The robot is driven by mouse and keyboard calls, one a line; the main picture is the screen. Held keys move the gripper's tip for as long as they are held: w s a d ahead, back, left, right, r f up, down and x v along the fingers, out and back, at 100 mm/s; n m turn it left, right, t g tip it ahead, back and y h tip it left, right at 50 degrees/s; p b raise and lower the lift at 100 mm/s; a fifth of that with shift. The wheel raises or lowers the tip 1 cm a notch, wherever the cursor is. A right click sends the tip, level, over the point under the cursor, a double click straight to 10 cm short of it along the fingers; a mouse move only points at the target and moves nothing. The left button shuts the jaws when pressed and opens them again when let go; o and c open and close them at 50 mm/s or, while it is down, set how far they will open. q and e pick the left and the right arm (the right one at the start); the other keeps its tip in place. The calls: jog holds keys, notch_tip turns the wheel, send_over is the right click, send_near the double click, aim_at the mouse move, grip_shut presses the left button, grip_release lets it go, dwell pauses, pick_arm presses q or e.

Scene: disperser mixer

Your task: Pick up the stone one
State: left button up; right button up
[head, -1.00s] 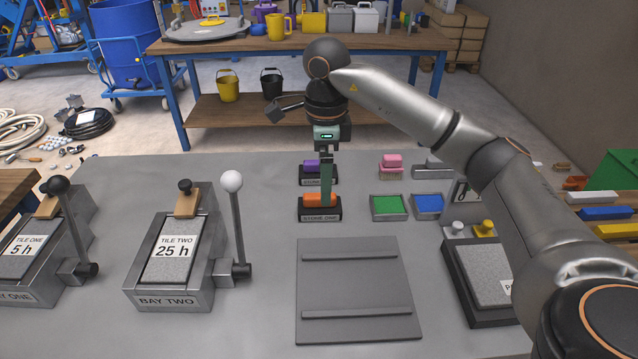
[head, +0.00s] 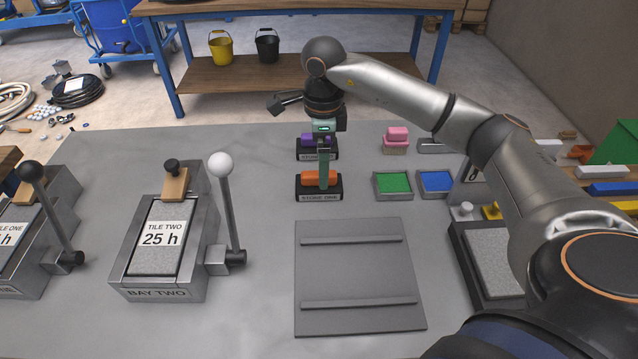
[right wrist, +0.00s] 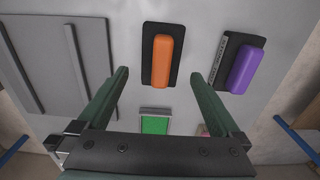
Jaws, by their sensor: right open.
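The stone one is an orange block (head: 320,178) on a black holder labelled STONE ONE (head: 319,196), behind the grey ribbed plate. It also shows in the right wrist view as an orange bar (right wrist: 162,57). My right gripper (head: 324,178) points down over the orange block in the head view. In the right wrist view my right gripper (right wrist: 165,80) has its two green fingers spread wide with nothing between them. The orange block lies ahead of the fingertips, apart from them. My left gripper is not in view.
A purple block (right wrist: 244,70) on a similar black holder sits behind the orange one. Green (head: 393,183) and blue (head: 436,181) trays lie to the right. The ribbed plate (head: 358,275) is empty. BAY TWO (head: 158,292) with its lever stands left.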

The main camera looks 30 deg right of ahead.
jog(key=f, duration=0.5)
jog(key=shift+w+a+f, duration=0.1)
jog(key=shift+w+a, duration=0.15)
jog(key=shift+c, duration=0.4)
grip_shut()
